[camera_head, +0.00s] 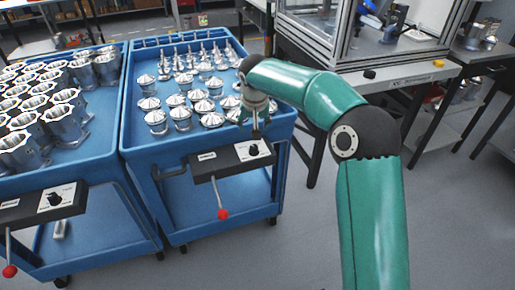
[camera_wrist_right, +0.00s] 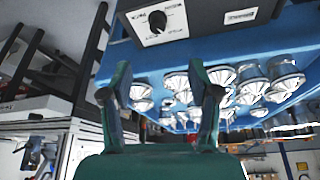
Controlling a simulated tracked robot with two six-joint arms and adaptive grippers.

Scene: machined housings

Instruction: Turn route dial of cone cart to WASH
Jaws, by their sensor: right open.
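The cone cart (camera_head: 140,110) is a blue cart with shiny metal cone parts (camera_head: 205,95) on its top. On its front is a dark panel with a white plate and a black route dial (camera_head: 254,150). The dial also shows in the right wrist view (camera_wrist_right: 157,21), upside down at the top; its markings are too small to read. My right gripper (camera_head: 256,130) is just above the panel, close to the dial. In the right wrist view its two fingers (camera_wrist_right: 160,66) are spread wide and empty, with the dial beyond the tips, apart from them. My left gripper is not in view.
A lever with a red knob (camera_head: 222,214) hangs below the panel. A second blue cart (camera_head: 95,165) with fluted metal housings stands at the left, with its own dial (camera_head: 55,199) and red-knobbed lever. A bench with a glazed machine (camera_head: 330,35) is behind my right arm. Grey floor is clear in front.

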